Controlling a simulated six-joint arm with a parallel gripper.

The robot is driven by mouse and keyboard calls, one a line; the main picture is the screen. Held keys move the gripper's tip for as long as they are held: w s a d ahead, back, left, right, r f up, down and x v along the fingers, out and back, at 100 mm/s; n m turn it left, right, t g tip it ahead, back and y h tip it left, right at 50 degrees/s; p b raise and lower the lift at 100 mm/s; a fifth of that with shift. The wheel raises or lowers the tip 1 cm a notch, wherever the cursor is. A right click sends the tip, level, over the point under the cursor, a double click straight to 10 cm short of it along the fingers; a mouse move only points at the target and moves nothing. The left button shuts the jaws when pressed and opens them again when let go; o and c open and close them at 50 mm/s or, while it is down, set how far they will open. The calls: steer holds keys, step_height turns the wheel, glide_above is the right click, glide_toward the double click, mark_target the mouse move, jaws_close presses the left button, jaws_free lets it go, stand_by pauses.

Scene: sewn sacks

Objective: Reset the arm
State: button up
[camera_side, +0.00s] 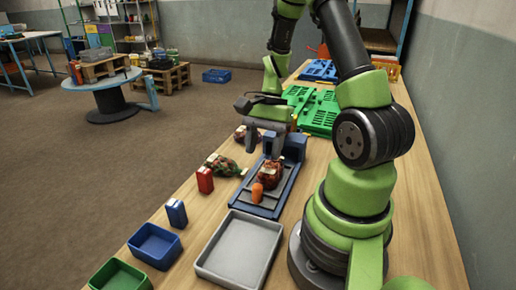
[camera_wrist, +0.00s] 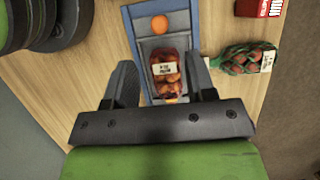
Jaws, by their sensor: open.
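My gripper (camera_side: 263,140) hangs above the far part of the blue tray-like fixture (camera_side: 270,208). An orange piece (camera_side: 257,192) sits on the fixture beside the sack.
A green-and-red sack (camera_side: 222,166), a red box (camera_side: 205,180) and a blue box (camera_side: 176,213) stand left of the fixture. A grey tray (camera_side: 240,250), a blue bin (camera_side: 154,245) and a green bin (camera_side: 120,275) are in front. Green crates (camera_side: 318,108) lie behind.

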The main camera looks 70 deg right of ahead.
steer(key=s+a+r+n+t+h, duration=0.1)
steer(key=s+a+r+n+t, duration=0.1)
steer(key=a+r+n, duration=0.5)
steer(key=s+a+r+n+t+h, duration=0.1)
steer(key=a+r+n+t, duration=0.4)
steer(key=r, duration=0.7)
steer(key=s+a+n, duration=0.1)
steer(key=a+n, duration=0.1)
steer(key=shift+s+a+r, duration=0.2)
steer(key=shift+s+a, duration=0.15)
